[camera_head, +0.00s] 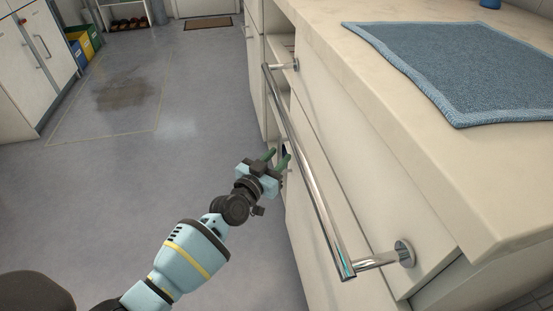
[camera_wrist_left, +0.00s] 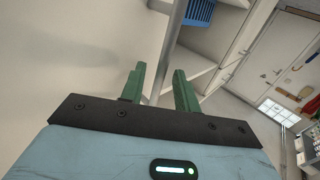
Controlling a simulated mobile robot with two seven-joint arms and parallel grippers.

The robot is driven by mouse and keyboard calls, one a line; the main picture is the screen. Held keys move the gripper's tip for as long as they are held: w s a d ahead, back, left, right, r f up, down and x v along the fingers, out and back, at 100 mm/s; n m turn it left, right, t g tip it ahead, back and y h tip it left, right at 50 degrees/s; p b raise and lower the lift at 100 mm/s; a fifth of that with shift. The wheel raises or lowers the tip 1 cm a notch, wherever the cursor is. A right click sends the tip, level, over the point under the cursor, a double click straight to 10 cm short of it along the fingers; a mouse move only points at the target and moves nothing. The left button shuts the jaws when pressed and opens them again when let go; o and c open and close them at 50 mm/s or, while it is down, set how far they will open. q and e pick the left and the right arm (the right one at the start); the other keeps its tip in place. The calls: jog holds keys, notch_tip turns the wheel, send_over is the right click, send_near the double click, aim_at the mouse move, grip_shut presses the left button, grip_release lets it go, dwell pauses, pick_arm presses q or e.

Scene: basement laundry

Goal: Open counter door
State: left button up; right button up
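The counter (camera_head: 420,150) runs along the right of the head view, with pale front panels and a long chrome bar handle (camera_head: 310,180) on two posts. The front panel (camera_head: 335,225) below the bar looks closed. My left gripper (camera_head: 277,158), with green fingers, is beside the counter front, lower than the bar and to its left in the picture. In the left wrist view the fingers (camera_wrist_left: 158,88) stand apart. A grey bar (camera_wrist_left: 172,45) shows between them in the picture; I cannot tell whether it lies between the fingertips or beyond them. My right gripper is not in view.
A blue towel (camera_head: 470,75) lies on the countertop. Open shelves (camera_head: 285,95) sit farther along the counter. White cabinets (camera_head: 35,60) and coloured bins (camera_head: 85,42) stand at the left. The grey floor (camera_head: 150,150) between is clear.

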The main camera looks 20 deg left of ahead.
pick_arm(q)
jog(key=shift+c, duration=0.3)
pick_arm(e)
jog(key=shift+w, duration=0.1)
pick_arm(q)
grip_shut()
jog(key=shift+a, duration=0.1)
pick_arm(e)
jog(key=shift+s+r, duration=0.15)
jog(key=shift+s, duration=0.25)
